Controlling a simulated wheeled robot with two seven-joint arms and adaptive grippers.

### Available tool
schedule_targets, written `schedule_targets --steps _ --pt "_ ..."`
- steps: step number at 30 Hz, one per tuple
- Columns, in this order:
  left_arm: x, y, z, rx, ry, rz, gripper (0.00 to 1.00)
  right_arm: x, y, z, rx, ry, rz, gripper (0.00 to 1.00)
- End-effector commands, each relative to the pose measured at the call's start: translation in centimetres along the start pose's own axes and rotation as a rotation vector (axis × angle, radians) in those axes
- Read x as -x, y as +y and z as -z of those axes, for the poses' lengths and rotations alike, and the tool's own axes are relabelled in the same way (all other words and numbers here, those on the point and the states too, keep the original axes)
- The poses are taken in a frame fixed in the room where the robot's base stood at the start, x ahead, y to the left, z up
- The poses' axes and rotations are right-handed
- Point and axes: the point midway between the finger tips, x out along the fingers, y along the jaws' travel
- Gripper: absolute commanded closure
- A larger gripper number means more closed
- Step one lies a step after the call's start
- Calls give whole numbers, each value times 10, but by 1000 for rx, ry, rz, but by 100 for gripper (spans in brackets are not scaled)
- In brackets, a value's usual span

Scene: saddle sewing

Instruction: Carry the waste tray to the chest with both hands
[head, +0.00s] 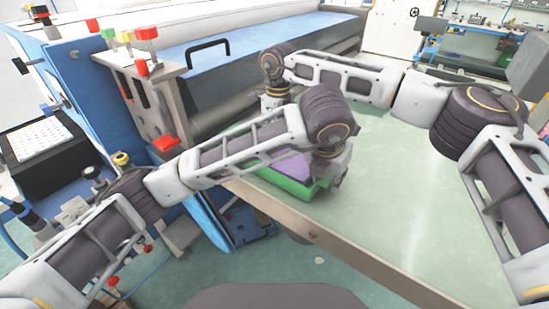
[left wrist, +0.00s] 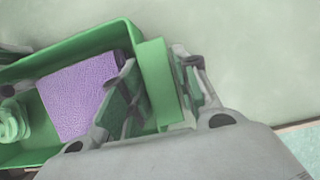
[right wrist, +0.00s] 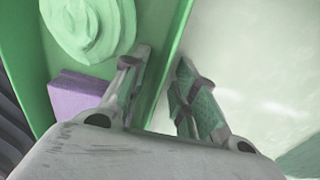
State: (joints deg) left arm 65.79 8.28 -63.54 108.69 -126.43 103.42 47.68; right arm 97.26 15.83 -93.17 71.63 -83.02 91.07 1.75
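The green waste tray (head: 288,183) is on the pale green table, partly hidden by my left arm in the head view. A purple block (left wrist: 80,95) and pale green coiled pieces (right wrist: 88,25) lie in it. My left gripper (left wrist: 158,75) is open around the tray's end wall in the left wrist view, with one finger inside and one outside. My right gripper (right wrist: 165,75) is open around a tray wall (right wrist: 172,75) in the right wrist view, one finger on each side. Its fingers hardly show in the head view. I see no chest that I can identify.
A blue and grey machine (head: 225,75) with a black handle stands behind the tray. The table (head: 400,220) is clear to the right. Its front edge (head: 310,235) runs below my left gripper. A workbench (head: 470,50) stands at the far back right.

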Motion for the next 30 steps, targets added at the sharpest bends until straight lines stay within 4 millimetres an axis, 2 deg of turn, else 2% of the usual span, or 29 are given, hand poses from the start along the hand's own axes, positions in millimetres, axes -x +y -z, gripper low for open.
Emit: schedule_targets --steps 1,6,7,30 --pt "0 0 0 0 0 0 75 0 0 0 0 0 0 78" --pt "0 0 0 0 0 0 97 0 0 0 0 0 0 100" --pt "0 0 0 0 0 0 100 0 0 0 0 0 0 100" --pt "4 0 -2 1 0 1 100 5 -1 0 -1 -2 1 100"
